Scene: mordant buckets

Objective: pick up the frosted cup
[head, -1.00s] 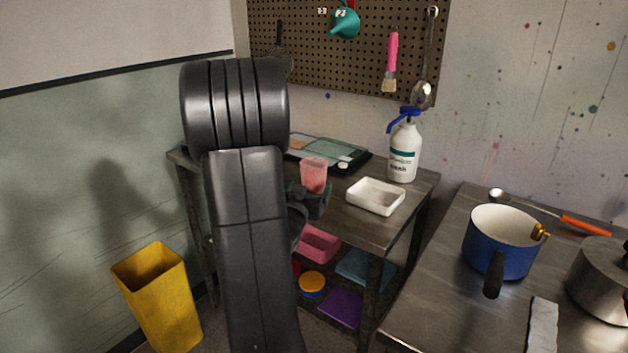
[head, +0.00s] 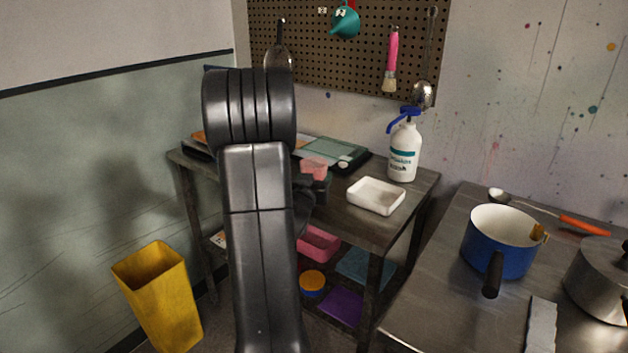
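The frosted cup (head: 313,167) is a translucent pinkish cup on the back metal table, near the table's middle. Its upper part shows; the lower part is hidden by my gripper. My gripper (head: 316,187) is a dark shape at the cup's lower part, partly covered by my own arm. I cannot tell whether its fingers touch the cup or are closed on it.
A white tray (head: 376,196) lies right of the cup, with a white pump bottle (head: 403,152) behind it. A flat dark device (head: 340,152) lies behind the cup. A blue pot (head: 500,246) stands on the right table. A yellow bin (head: 158,298) stands at left.

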